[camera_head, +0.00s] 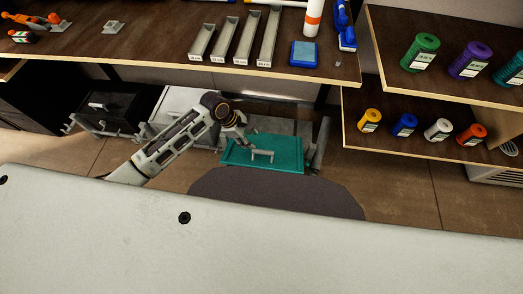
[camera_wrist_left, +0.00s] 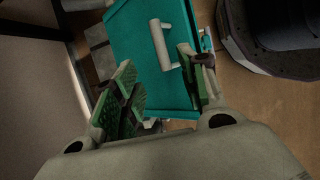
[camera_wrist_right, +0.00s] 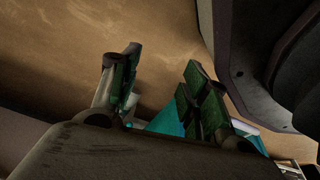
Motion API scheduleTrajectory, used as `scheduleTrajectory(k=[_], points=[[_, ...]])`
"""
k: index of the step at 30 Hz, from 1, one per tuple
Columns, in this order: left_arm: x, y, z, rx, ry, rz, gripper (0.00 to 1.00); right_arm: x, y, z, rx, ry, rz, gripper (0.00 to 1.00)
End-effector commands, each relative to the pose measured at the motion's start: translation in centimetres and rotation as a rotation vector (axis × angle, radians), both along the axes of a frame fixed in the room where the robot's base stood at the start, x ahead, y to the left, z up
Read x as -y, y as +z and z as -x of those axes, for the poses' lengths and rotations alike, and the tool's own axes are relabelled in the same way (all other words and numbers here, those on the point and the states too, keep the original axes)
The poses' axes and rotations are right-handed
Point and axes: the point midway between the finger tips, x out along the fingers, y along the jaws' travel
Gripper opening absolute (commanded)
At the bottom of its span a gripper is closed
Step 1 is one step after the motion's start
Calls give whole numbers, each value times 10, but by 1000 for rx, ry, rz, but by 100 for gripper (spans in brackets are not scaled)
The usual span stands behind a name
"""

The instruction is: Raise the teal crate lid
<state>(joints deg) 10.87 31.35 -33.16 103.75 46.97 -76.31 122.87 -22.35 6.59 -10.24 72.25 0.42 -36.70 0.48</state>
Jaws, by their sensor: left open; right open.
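The teal crate lid (camera_head: 287,160) lies low on the floor under the shelf, shut as far as I can see, with a pale bar handle (camera_head: 262,155) on top. My left gripper (camera_head: 240,136) is just above its far left part. In the left wrist view, my left gripper (camera_wrist_left: 160,90) is open and empty. The lid (camera_wrist_left: 128,42) and its handle (camera_wrist_left: 159,46) lie beyond the fingertips, the handle not between them. My right gripper (camera_wrist_right: 162,85) is open and empty over brown floor, with a teal patch (camera_wrist_right: 166,122) partly hidden behind a finger. It is hidden in the head view.
A black crate (camera_head: 112,107) and a pale-lidded crate (camera_head: 180,103) stand left of the teal one. A wooden shelf (camera_head: 150,50) with long trays (camera_head: 235,40) overhangs behind. Shelves with coloured spools (camera_head: 420,52) stand at right. Floor is clear at lower right.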

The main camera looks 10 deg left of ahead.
Motion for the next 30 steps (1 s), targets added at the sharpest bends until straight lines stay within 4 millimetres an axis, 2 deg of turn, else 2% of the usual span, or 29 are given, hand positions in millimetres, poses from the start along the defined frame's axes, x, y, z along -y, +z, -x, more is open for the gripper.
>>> scheduleTrajectory(k=[7,9,30], points=[[8,-19,-2,0,0,0,42,-6,7,-8,-7,1,-5,46],[10,-25,-3,-1,0,0,42,-10,16,-11,-8,2,-8,46],[32,-78,-9,0,0,0,42,-29,57,-30,-34,8,-24,46]])
